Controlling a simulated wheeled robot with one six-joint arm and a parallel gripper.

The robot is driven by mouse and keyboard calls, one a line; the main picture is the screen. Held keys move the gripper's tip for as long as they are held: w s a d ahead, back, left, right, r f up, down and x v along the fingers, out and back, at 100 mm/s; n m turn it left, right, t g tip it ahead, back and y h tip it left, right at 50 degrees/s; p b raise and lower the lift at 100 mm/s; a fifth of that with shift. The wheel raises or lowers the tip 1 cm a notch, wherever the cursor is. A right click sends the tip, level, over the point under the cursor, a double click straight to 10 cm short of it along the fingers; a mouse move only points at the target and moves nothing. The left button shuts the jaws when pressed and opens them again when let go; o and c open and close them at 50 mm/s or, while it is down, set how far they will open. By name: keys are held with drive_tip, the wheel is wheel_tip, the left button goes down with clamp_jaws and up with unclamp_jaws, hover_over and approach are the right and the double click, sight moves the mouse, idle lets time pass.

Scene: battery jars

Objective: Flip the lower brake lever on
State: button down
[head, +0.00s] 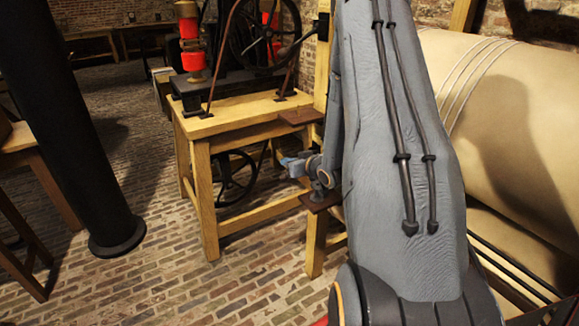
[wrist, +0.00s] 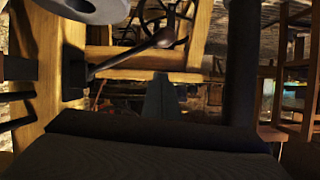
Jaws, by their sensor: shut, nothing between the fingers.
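In the head view, a dark lever (head: 300,45) slopes down and left from a black bracket on the wooden post. In the wrist view, a dark lever with a rounded knob (wrist: 163,39) slopes up and right from a black bracket (wrist: 75,76) on a post. I cannot tell whether these are the same lever. My gripper (head: 288,164) is shut and empty beside the post, below the table top. Its narrow blue-grey fingers (wrist: 162,97) point toward the space below the knob; no contact is visible. My arm hides part of the post in the head view.
A wooden table (head: 240,112) with a machine stands left of the post. Small brown shelves (head: 301,116) and (head: 321,201) are close above and below my gripper. A spoked wheel (head: 233,177) is under the table. A large pale cylinder (head: 510,110) fills the right; brick floor is clear in front.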

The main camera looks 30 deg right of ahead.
drive_tip(key=b+v, duration=0.1)
drive_tip(key=v, duration=0.9)
drive_tip(key=shift+r+b, duration=0.2)
drive_tip(key=shift+b, duration=0.15)
drive_tip(key=shift+a, duration=0.1)
drive_tip(key=shift+w, duration=0.1)
drive_tip(key=s+a+r+g, duration=0.2)
drive_tip(key=s+a+g, duration=0.4)
drive_tip(key=s+a, duration=0.4)
drive_tip(key=s+a+r+g, duration=0.1)
drive_tip(key=s+a+g, duration=0.6)
drive_tip(key=s+a, duration=0.4)
drive_tip(key=a, duration=0.4)
drive_tip(key=shift+s+r+n, duration=0.3)
drive_tip(key=shift+r, duration=0.1)
